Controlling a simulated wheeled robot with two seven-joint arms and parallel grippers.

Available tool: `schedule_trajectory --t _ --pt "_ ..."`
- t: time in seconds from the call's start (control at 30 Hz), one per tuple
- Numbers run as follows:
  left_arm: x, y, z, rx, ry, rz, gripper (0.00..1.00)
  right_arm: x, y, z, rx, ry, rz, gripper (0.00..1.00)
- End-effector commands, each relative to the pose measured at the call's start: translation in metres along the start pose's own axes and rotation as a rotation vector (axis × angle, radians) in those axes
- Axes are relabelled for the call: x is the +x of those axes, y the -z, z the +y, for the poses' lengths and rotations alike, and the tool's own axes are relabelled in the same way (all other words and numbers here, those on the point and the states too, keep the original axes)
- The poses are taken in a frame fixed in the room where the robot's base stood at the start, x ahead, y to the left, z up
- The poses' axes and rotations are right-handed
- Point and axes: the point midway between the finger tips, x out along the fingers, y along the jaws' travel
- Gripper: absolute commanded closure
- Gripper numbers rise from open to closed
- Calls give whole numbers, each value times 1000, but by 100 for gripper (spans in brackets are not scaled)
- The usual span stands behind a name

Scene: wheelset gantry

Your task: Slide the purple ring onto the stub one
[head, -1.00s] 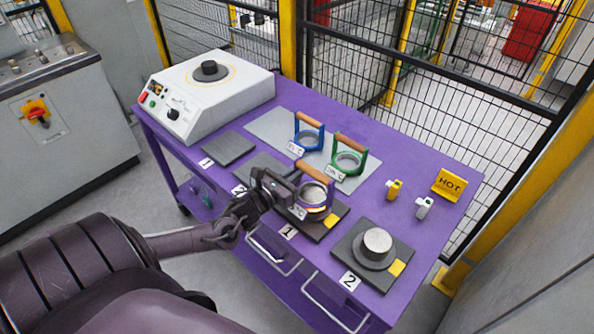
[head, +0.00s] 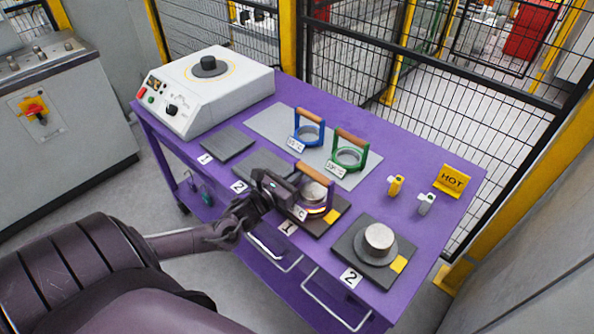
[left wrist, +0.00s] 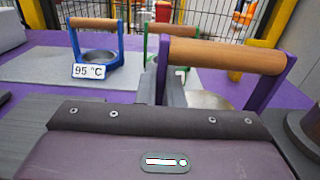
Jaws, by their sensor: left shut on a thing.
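The purple ring (head: 330,199) has a purple frame and a wooden handle (head: 316,173). My left gripper (head: 296,190) is shut on the ring at its left side. The ring is around stub one (head: 313,192), whose grey top shows inside it. Stub one stands on the dark plate (head: 338,207) labelled 1. Whether the ring touches its seat is hidden by the gripper and frame. My right gripper is not in view.
Stub two (head: 379,238) stands on its own plate to the right. A blue ring (head: 308,134) and a green ring (head: 350,157) stand on a grey mat behind. A white heater (head: 205,95) is back left.

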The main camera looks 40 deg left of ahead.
Motion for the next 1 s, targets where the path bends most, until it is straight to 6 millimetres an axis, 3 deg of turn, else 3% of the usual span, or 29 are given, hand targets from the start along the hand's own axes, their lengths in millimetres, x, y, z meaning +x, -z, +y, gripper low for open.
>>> schedule_trajectory --t 0.2,0.23,0.4,0.73,1.0 --pt "1 4 0 -1 0 -5 100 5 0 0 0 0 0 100" --pt "1 3 0 -1 0 -5 89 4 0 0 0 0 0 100" --pt "0 4 0 0 0 -3 67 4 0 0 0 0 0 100" --pt "-4 6 0 1 0 3 67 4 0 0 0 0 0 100" --pt "-40 7 0 1 2 5 67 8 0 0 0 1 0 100"
